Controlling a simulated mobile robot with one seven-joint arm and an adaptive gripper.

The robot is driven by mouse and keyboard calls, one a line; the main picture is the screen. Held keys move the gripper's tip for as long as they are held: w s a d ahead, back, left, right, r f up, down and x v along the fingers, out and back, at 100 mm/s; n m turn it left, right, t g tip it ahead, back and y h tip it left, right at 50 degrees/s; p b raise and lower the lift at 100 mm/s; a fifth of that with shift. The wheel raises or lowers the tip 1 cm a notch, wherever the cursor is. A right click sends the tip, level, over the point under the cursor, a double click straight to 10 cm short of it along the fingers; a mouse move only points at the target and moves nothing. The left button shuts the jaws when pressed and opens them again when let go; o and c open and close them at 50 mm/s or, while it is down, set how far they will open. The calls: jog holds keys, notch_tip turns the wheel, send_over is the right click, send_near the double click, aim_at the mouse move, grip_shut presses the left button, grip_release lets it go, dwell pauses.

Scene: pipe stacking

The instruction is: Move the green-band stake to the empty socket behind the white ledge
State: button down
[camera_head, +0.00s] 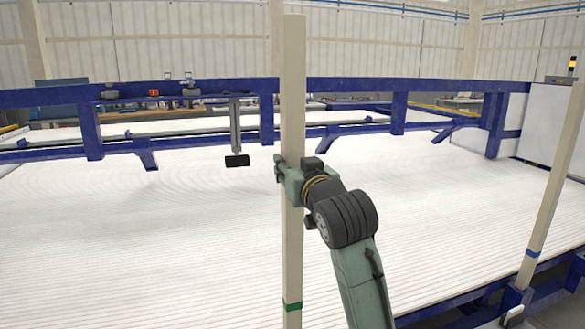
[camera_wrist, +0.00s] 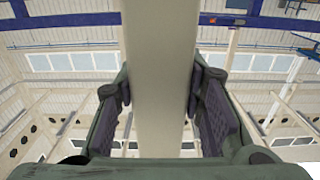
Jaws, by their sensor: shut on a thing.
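The green-band stake (camera_head: 292,95) is a tall, pale beige post, close to upright, in the middle of the head view. Its green band (camera_head: 292,306) shows near the bottom edge, and its lower end is out of view. My gripper (camera_head: 290,183) is shut on the stake around its middle. In the wrist view the stake (camera_wrist: 160,70) runs between the two finger pads of my gripper (camera_wrist: 160,100). The white ledge (camera_head: 150,240) is a wide, ribbed surface behind the stake. I cannot make out an empty socket.
A blue frame (camera_head: 350,86) with braces spans the back. A black-ended rod (camera_head: 236,135) hangs from it. A white panel (camera_head: 540,125) stands at the far right.

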aim_at(296, 117)
notch_tip(296, 117, up, 4)
jog(key=shift+f+p, duration=0.15)
jog(key=shift+p, duration=0.95)
jog(key=shift+r, duration=3.45)
